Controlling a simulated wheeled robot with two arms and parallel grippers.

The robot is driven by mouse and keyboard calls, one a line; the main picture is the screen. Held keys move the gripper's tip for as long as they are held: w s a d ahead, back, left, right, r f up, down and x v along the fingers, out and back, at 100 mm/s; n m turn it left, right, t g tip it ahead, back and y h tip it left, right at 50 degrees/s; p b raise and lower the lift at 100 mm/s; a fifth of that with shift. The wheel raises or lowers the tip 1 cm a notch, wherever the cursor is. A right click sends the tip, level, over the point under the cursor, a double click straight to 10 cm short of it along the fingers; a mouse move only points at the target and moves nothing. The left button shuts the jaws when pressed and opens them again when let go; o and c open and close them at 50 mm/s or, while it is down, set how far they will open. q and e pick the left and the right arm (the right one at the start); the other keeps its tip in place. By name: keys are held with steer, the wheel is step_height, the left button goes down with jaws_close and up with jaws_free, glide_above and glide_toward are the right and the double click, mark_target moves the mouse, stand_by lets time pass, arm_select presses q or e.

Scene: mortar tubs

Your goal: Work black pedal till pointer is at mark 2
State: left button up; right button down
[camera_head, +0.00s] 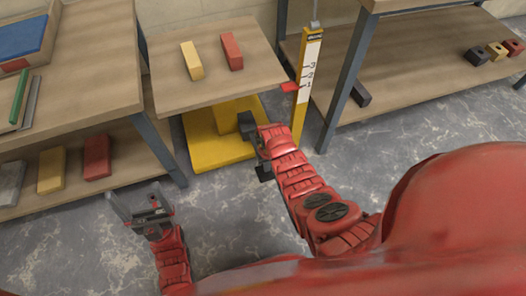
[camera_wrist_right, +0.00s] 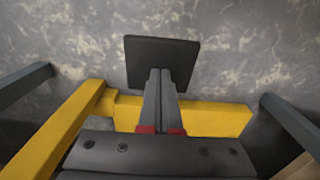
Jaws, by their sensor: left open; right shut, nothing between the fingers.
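The black pedal (camera_head: 265,173) sticks out in front of the yellow base of the lift table (camera_head: 205,149). In the right wrist view its square plate (camera_wrist_right: 162,50) shows beyond the fingers. My right gripper (camera_wrist_right: 160,74) is shut and empty, its tips over the near part of the plate; I cannot tell whether they touch. In the head view my right arm partly hides the pedal. The red pointer (camera_head: 290,87) is about level with mark 1 on the white scale (camera_head: 309,62), below mark 2. My left gripper (camera_head: 136,203) is open and empty, above the floor at lower left.
A yellow brick (camera_head: 192,60) and a red brick (camera_head: 232,51) lie on the lift's wooden top (camera_head: 215,85). Shelving with bricks stands at left (camera_head: 120,60), and another bench (camera_head: 420,70) at right. Grey floor is open in front.

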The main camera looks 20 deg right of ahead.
step_height(320, 180, up, 8)
steer(key=p, duration=0.5)
steer(key=shift+w, duration=0.45)
steer(key=shift+s+f+b, duration=0.15)
steer(key=shift+f+b, duration=0.6)
steer(key=shift+f, duration=0.55)
steer(key=shift+s+f+b, duration=0.2)
steer(key=shift+f+b, duration=0.6)
steer(key=shift+f, duration=0.5)
steer(key=shift+s+f+b, duration=0.15)
steer(key=shift+f+b, duration=0.6)
steer(key=shift+f, duration=0.55)
steer(key=shift+s+f+b, duration=0.2)
steer(key=shift+f+b, duration=0.75)
steer(key=shift+f, duration=0.4)
steer(key=shift+s+f+b, duration=0.15)
steer(key=shift+f+b, duration=0.8)
steer(key=shift+f, duration=0.35)
step_height(320, 180, up, 13)
steer(key=w+p, duration=0.1)
steer(key=p, duration=0.9)
steer(key=shift+w+p, duration=0.3)
steer(key=shift+f, duration=0.1)
